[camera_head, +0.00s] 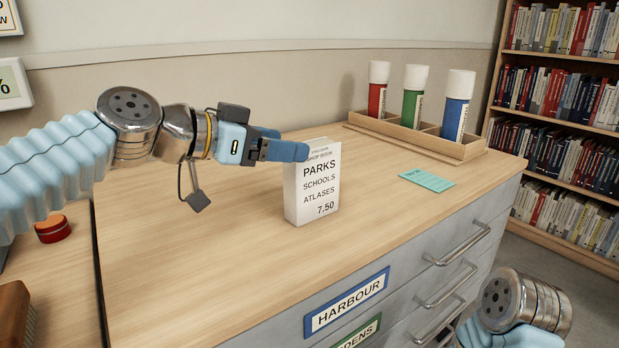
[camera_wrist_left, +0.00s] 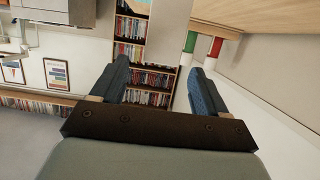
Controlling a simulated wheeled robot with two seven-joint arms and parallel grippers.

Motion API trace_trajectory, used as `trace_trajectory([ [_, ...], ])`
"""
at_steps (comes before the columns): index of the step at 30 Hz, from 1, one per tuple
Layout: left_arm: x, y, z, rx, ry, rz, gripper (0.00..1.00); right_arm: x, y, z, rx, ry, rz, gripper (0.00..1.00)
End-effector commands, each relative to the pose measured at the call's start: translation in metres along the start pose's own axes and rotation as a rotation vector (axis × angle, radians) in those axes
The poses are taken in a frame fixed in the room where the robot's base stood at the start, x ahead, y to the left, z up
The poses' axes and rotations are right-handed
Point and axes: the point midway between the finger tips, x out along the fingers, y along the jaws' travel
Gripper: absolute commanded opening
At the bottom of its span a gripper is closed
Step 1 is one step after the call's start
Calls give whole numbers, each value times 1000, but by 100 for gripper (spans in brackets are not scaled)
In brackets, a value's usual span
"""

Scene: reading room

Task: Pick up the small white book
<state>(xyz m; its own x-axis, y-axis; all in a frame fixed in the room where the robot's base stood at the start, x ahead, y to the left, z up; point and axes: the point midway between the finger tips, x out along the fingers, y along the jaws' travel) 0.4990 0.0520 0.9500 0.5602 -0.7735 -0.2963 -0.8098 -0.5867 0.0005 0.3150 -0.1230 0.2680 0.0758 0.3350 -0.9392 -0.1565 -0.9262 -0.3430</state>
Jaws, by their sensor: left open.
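The small white book (camera_head: 318,190) stands upright on the wooden cabinet top, its printed face reading PARKS, SCHOOLS, ATLASES, 7.50. My left gripper (camera_head: 285,142) is open at the book's upper left corner. Its nearer finger overlaps that corner in the head view; I cannot tell whether it touches.
A wooden rack (camera_head: 425,138) holds red (camera_head: 377,88), green (camera_head: 413,95) and blue (camera_head: 456,105) tubes behind the book. A teal card (camera_head: 427,180) lies right of it. Metal drawer handles (camera_head: 460,243) jut from the front. A red tin (camera_head: 53,229) is at left. The top's front left is clear.

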Motion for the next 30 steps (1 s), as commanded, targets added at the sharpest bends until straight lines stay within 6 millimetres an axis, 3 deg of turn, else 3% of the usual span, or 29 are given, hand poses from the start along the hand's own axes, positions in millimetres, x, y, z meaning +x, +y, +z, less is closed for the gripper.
trace_trajectory([
  [8,28,0,-1,1,-1,0,75,-4,-2,0,-2,-2,-2,0],
  [15,65,-2,-1,0,-1,0,75,-8,-6,2,-4,-5,-4,0],
  [24,71,-2,0,0,1,-2,75,-8,-6,2,-5,-5,-5,0],
  [30,71,-2,0,0,1,-2,44,-8,-6,2,-5,-5,-5,0],
])
